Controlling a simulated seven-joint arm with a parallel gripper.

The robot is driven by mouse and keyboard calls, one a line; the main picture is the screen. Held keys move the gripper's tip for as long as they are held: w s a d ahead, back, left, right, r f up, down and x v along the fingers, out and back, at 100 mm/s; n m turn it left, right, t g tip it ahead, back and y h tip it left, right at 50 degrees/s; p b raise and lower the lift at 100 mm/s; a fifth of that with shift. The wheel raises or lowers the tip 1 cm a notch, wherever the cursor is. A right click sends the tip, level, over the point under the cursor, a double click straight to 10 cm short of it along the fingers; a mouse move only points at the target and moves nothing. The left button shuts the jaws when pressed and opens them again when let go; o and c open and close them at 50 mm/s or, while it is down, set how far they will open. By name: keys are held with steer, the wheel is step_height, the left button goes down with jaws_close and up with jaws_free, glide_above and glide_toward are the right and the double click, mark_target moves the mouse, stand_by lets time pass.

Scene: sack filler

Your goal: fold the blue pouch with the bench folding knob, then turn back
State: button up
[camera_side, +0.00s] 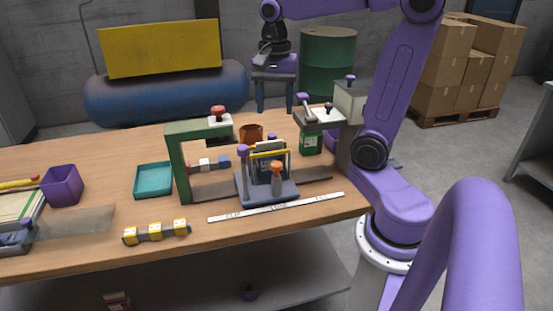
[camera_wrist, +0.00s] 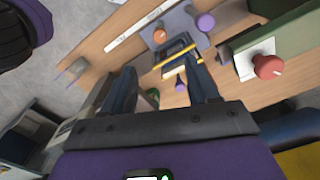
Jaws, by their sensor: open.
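The blue pouch (camera_side: 267,170) stands upright in a grey fixture (camera_side: 252,194) at the middle of the bench, with a yellow bar across its upper part. The fixture carries a purple knob (camera_side: 243,150) at its left and an orange knob (camera_side: 277,166) at its front; I cannot tell which is the folding knob. In the wrist view the orange knob (camera_wrist: 160,36), purple knob (camera_wrist: 205,21) and yellow bar (camera_wrist: 180,57) show beyond my fingers. My gripper (camera_wrist: 162,66) is open and empty. In the side view it is high above the back of the bench, apart from the fixture.
A green arch (camera_side: 182,165) with a red knob (camera_side: 217,112) stands left of the fixture. Right of it is a station with a purple knob (camera_side: 303,99) above a green packet (camera_side: 311,143). A teal tray (camera_side: 153,179) and yellow blocks (camera_side: 155,231) lie left.

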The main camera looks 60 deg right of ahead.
steer(key=d+m, duration=0.1)
steer(key=m, duration=0.1)
glide_toward(276, 163)
step_height(276, 163, down, 8)
steer(key=shift+s+f, duration=0.15)
steer(key=shift+f, duration=0.1)
stand_by(0.4)
steer(key=c, duration=1)
